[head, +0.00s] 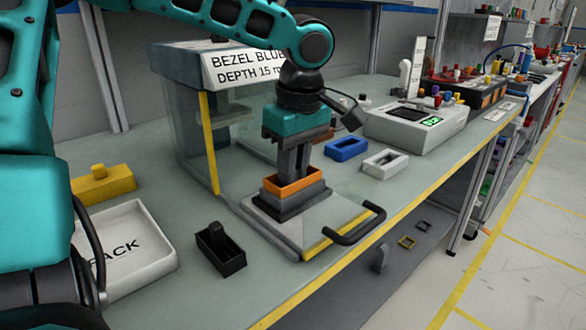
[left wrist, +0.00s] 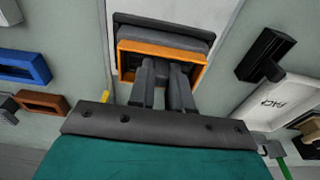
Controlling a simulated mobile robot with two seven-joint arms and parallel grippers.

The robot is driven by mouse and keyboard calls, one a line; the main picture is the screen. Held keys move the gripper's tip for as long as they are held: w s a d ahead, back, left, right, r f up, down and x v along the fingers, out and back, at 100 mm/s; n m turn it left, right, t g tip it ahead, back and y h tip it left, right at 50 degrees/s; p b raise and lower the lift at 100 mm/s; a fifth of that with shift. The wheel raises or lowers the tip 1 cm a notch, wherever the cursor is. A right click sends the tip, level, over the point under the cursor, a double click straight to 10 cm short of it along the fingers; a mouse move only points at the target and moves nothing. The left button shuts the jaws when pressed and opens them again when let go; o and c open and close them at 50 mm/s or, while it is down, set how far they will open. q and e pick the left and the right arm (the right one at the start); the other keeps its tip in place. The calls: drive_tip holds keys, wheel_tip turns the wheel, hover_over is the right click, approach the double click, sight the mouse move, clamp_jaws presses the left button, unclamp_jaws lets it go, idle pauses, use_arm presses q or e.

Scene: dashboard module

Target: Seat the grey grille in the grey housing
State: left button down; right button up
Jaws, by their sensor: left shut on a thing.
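The grey housing (head: 288,205) stands on the pulled-out tray (head: 290,228), with an orange bezel (head: 293,182) on top of it. Both also show in the left wrist view, the housing (left wrist: 165,27) behind the orange bezel (left wrist: 165,49). My left gripper (head: 292,175) points straight down over the housing, its fingertips inside the bezel opening. It is shut on a grey piece, seemingly the grey grille, mostly hidden by the fingers and bezel. I cannot tell how deep it sits. In the left wrist view the gripper (left wrist: 163,85) shows two fingers close together. My right gripper is not in view.
A clear-sided press with a "BEZEL BLUE" sign (head: 245,66) stands behind. A black part (head: 220,252), white PACK tray (head: 125,245) and yellow part (head: 103,184) lie left. Blue (head: 347,149) and white (head: 386,163) frames lie right. The tray's handle (head: 355,225) projects in front.

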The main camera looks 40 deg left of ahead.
use_arm(q)
drive_tip(key=c, duration=1.1)
unclamp_jaws()
drive_tip(key=shift+o, duration=0.2)
wheel_tip(320, 180, up, 12)
drive_tip(key=d+p, duration=0.1)
drive_tip(key=p, duration=0.2)
drive_tip(key=shift+d+p, duration=0.25)
drive_tip(key=shift+p, duration=0.05)
